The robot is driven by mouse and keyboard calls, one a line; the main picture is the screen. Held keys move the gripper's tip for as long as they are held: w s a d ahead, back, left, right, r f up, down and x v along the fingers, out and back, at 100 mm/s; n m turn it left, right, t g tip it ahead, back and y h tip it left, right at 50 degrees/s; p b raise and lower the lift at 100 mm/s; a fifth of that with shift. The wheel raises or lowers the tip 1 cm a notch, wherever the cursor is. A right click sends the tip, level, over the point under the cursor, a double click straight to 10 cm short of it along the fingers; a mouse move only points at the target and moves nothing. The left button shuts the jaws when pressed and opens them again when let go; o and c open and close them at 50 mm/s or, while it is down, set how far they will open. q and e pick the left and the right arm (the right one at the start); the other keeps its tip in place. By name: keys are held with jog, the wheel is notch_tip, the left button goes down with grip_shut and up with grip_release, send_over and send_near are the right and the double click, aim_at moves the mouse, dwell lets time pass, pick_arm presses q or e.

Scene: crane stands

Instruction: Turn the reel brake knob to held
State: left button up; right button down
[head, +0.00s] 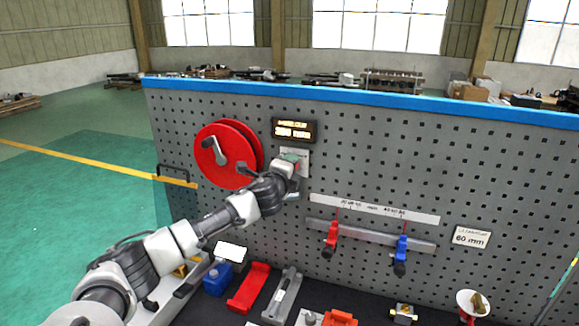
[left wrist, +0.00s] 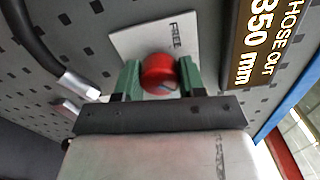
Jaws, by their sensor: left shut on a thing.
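The reel brake knob is a round red knob (left wrist: 159,74) on a white plate (left wrist: 135,42) on the pegboard; the plate reads "FREE". In the left wrist view my left gripper (left wrist: 160,80) has its green fingers on both sides of the knob, shut on it. In the head view my left gripper (head: 291,162) reaches the plate, and the knob is hidden there. The red hose reel (head: 228,153) with its crank is to the left of it. My right gripper is not in view.
A display (head: 294,131) reading 350 mm hangs just above the plate. A rail (head: 370,234) with a red clamp (head: 331,240) and a blue clamp (head: 400,255) is to the lower right. Several tools lie on the dark bench below. A black hose (left wrist: 42,48) runs beside the plate.

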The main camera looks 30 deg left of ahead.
pick_arm(q)
jog(key=shift+f, duration=0.15)
jog(key=o, duration=0.9)
jog(key=shift+s, duration=0.1)
jog(key=b+v, duration=0.4)
jog(key=v, duration=0.6)
jog(key=shift+s+d, duration=0.1)
jog(key=shift+s, duration=0.2)
